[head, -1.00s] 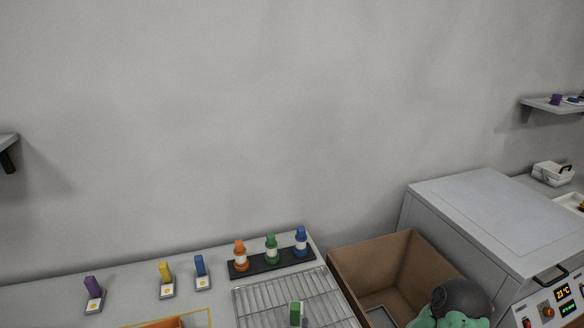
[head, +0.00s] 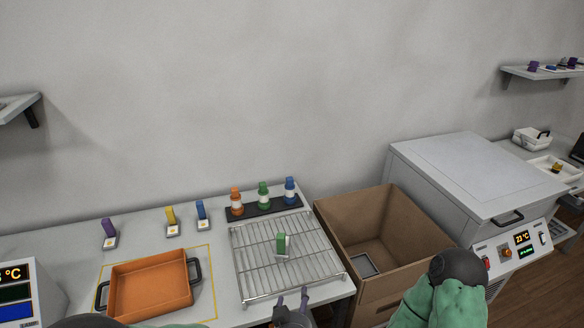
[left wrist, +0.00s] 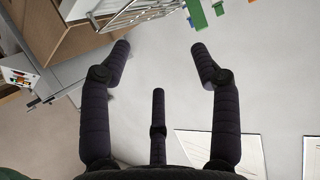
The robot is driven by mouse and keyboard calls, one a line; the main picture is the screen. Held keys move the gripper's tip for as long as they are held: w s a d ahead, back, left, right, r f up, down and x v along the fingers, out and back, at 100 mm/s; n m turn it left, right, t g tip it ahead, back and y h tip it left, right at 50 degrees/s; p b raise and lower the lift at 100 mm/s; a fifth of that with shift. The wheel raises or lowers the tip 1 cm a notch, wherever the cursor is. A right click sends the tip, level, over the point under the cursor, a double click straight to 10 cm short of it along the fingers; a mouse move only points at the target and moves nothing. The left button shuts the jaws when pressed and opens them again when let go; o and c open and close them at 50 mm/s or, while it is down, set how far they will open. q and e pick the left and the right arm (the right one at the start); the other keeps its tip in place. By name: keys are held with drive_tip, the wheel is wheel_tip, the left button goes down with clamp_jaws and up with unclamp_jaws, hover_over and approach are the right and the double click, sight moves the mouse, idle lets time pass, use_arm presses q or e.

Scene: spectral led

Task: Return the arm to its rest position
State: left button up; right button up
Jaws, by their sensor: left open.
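My left gripper (head: 292,305) shows at the bottom edge of the head view, in front of the wire rack's near edge. In the left wrist view my left gripper (left wrist: 161,52) has its dark fingers spread apart with nothing between them. A green block (head: 281,244) stands on the wire rack (head: 252,285), apart from the gripper. The green sleeve and dark joint of my other arm show at the bottom right of the head view; its gripper is out of view.
An orange tray (head: 150,288) lies left of the rack. Purple (head: 109,228), yellow (head: 170,216) and blue (head: 200,211) blocks stand behind it. Bottles stand in a black holder (head: 262,209). An open cardboard box (head: 338,225) and a grey machine (head: 450,185) are at right.

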use_arm(q)
drive_tip(key=a+f+n+g, duration=0.1)
drive_tip(key=a+f+g, duration=0.2)
drive_tip(key=f, duration=0.6)
drive_tip(key=a+f+g, duration=0.3)
drive_tip(key=a+f, duration=0.1)
drive_tip(key=f, duration=0.5)
drive_tip(key=s+a+f+n+g+h, duration=0.2)
drive_tip(key=s+f+g, duration=0.4)
drive_tip(key=s+f, duration=0.6)
drive_tip(key=shift+s+a+f+g+h, duration=0.3)
drive_tip(key=shift+s+a, duration=0.2)
drive_tip(key=shift+a, duration=0.4)
